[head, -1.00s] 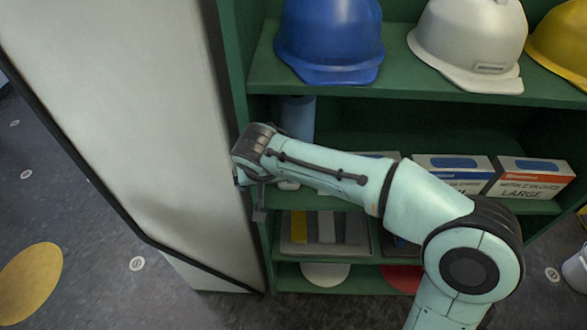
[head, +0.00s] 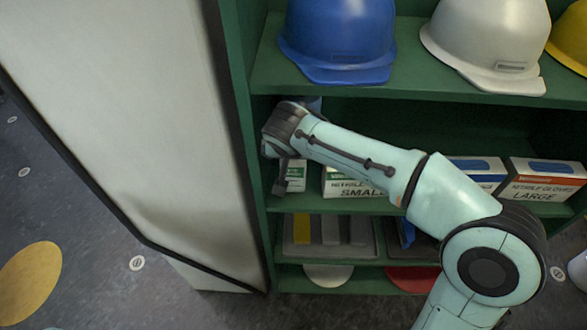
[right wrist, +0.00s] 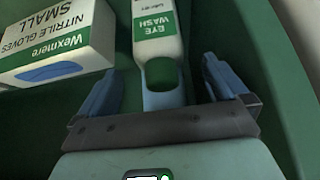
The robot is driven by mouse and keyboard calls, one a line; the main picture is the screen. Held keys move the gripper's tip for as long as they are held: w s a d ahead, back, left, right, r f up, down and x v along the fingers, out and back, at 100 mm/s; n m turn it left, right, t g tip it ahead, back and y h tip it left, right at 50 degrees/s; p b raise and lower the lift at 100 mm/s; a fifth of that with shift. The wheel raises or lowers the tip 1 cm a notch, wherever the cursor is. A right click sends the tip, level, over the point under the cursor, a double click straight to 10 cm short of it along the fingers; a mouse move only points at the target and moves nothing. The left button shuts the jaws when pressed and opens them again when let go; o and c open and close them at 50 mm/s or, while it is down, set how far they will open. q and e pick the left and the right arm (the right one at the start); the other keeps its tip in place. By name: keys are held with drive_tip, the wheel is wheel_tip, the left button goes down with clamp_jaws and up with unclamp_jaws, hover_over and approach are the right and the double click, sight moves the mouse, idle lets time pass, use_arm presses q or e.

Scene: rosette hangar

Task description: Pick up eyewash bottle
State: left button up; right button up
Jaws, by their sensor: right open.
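The eyewash bottle (right wrist: 155,32) is white with a green label reading "EYE WASH" and a blue top part. In the right wrist view it lies between the two blue fingers of my right gripper (right wrist: 160,80), which is open. A gap shows on each side of the bottle. In the head view, the lower part of the bottle (head: 294,180) shows on the middle shelf, at its left end. My right wrist hides most of its upper part there. My left gripper is not in view.
A small nitrile glove box (head: 345,182) stands right of the bottle, and a large one (head: 545,183) farther right. The green shelf's side wall (head: 240,130) is close on the left. Blue (head: 340,40) and white (head: 487,45) helmets sit on the shelf above.

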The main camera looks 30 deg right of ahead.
sight(293, 167)
drive_tip(key=x, duration=0.5)
drive_tip(key=shift+w+d+f, duration=0.15)
drive_tip(key=shift+f, duration=0.15)
clamp_jaws()
